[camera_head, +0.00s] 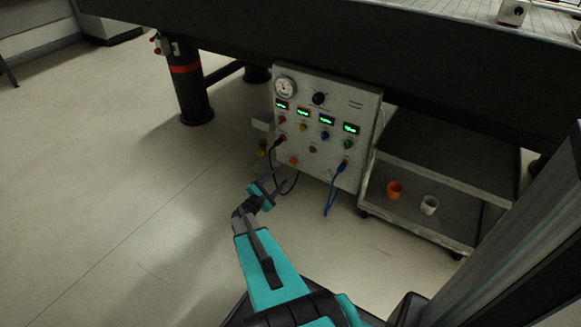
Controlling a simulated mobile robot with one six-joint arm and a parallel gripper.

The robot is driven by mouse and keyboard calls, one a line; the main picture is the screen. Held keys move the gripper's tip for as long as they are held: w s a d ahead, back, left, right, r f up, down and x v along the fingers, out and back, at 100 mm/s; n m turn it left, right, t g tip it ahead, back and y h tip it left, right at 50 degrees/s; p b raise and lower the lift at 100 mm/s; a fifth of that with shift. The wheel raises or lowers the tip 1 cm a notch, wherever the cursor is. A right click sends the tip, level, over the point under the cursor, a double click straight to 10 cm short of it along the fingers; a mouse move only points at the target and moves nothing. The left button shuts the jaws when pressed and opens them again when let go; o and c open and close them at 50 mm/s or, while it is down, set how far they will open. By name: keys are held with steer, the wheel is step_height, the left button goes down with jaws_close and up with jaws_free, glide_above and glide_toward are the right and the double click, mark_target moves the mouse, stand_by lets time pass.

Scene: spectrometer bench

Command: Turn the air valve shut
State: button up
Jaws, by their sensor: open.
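A grey control panel (332,163) stands under the dark bench, with a round gauge (285,86), a black knob (319,98), several green displays and coloured knobs. I cannot tell for certain which of these is the air valve. My gripper (277,181) is open and empty. It is in front of the panel's lower left in the picture, apart from the red parts and the upper knobs.
A black cable (296,181) and a blue cable (332,196) hang from the panel. A low cart (440,158) to the right holds an orange cup (394,190) and a white cup (430,205). The floor (110,190) at left is clear.

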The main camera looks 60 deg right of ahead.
mark_target(293, 162)
steer(key=d+b, duration=0.3)
steer(key=d, duration=0.7)
steer(key=c, duration=1.1)
steer(key=shift+o, duration=0.2)
steer(key=shift+n+p, duration=0.4)
steer(key=shift+p, duration=0.05)
steer(key=shift+n, duration=0.3)
